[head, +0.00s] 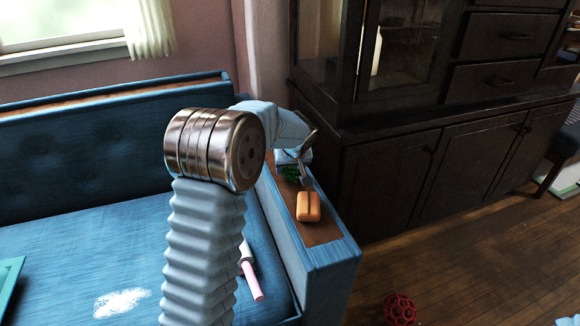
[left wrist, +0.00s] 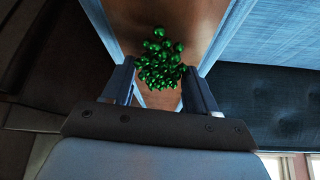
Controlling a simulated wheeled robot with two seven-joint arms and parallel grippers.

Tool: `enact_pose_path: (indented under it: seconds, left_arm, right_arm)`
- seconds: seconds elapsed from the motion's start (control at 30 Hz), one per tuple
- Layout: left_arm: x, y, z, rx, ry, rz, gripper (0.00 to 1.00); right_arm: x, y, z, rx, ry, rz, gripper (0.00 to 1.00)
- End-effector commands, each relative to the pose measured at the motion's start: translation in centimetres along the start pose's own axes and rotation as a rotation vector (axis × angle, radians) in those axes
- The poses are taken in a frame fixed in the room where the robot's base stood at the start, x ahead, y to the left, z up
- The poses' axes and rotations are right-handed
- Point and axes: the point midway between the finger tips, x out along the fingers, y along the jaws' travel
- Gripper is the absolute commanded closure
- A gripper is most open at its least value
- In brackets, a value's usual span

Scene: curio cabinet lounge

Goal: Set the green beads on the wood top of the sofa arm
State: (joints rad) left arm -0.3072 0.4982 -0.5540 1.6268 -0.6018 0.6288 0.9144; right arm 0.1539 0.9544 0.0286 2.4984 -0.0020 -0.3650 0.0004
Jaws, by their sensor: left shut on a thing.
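The green beads (head: 291,174) are a shiny bunch at the far part of the sofa arm. They show clearly between the fingers in the left wrist view (left wrist: 160,62). My left gripper (head: 305,170) is shut on them, with a finger on either side of the bunch. The wood top (head: 322,234) is a brown strip set into the blue sofa arm, and it also lies behind the beads in the left wrist view (left wrist: 195,22). The beads are over it; I cannot tell whether they touch it. My arm hides part of the sofa arm. My right gripper is not in view.
An orange block-like object (head: 308,207) sits on the wood top, nearer than the beads. A dark cabinet (head: 395,185) stands close right of the sofa arm. A pink and white object (head: 251,278) lies on the seat. A red ball (head: 400,309) is on the floor.

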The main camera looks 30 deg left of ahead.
Motion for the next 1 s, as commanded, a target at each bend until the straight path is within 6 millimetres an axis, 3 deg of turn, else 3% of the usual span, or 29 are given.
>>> enact_pose_path:
  seconds: [0.27, 0.3, 0.5, 0.83, 1.0]
  left_arm:
    - [0.6, 0.0, 0.3, 0.0, 0.0, 0.0, 0.78]
    - [0.5, 0.0, 0.3, 0.0, 0.0, 0.0, 0.39]
    - [0.5, 0.0, 0.3, 0.0, 0.0, 0.0, 0.12]
    - [0.3, 0.0, 0.3, 0.0, 0.0, 0.001, 0.12]
    - [-2.6, 0.2, 0.2, 0.0, 0.003, 0.005, 0.12]
  right_arm:
    - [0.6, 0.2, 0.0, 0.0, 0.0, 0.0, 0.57]
    - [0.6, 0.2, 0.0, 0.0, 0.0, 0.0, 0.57]
    - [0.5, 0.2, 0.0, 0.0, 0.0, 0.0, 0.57]
    - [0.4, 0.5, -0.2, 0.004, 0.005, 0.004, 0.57]
    - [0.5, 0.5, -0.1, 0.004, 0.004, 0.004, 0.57]
